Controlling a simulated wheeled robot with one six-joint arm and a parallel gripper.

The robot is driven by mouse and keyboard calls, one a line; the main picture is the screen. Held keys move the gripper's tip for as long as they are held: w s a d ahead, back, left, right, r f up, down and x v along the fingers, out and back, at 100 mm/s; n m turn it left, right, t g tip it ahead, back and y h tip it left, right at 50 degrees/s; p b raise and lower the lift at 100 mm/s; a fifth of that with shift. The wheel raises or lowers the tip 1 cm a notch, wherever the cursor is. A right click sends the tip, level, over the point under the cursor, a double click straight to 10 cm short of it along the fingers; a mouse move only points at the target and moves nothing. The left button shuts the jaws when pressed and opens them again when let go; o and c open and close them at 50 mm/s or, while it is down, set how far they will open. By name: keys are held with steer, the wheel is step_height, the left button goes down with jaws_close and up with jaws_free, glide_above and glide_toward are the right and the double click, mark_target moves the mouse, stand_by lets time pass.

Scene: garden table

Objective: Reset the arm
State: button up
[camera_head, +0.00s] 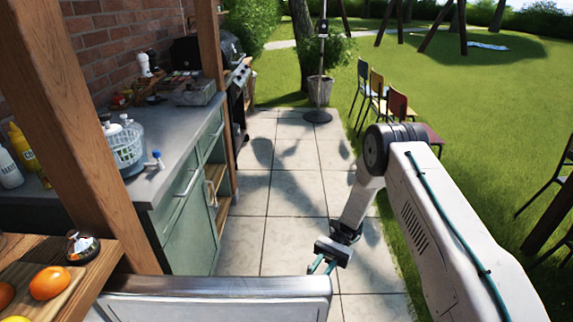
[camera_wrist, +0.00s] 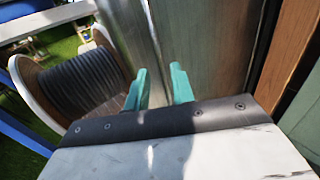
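My arm reaches forward from the lower right in the head view, bent at the elbow, its end pointing down. My gripper (camera_head: 321,266) hangs over the paved path, just beyond a white, metal-topped edge. Its teal fingers are partly hidden by the arm's end there. In the wrist view my gripper (camera_wrist: 160,86) has its two teal fingers apart, with nothing held between them. A shiny metal surface (camera_wrist: 203,40) lies beyond the fingertips; I cannot tell whether they touch it.
A counter (camera_head: 178,135) with green cabinets runs along the left. A wooden post (camera_head: 75,120) stands in front. Oranges (camera_head: 50,282) lie on a board at lower left. Chairs (camera_head: 398,105) stand on the right. The paved path (camera_head: 295,190) is clear ahead.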

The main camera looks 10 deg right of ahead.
steer(key=s+d+r+n+t+h, duration=0.2)
steer(key=s+d+r+h, duration=0.1)
steer(key=r, duration=0.5)
steer(key=s+d+r+n+t+h, duration=0.2)
steer(key=s+r+h, duration=0.15)
steer(key=r, duration=0.45)
steer(key=s+d+r+n+t+h, duration=0.2)
steer(key=s+d+r, duration=0.15)
steer(key=r, duration=0.45)
steer(key=s+d+r+n+t+h, duration=0.2)
steer(key=s+r+t, duration=0.7)
steer(key=s+r, duration=0.5)
steer(key=shift+s+d+r+h, duration=0.2)
steer(key=shift+s+r+h, duration=0.2)
steer(key=shift+r+h, duration=0.2)
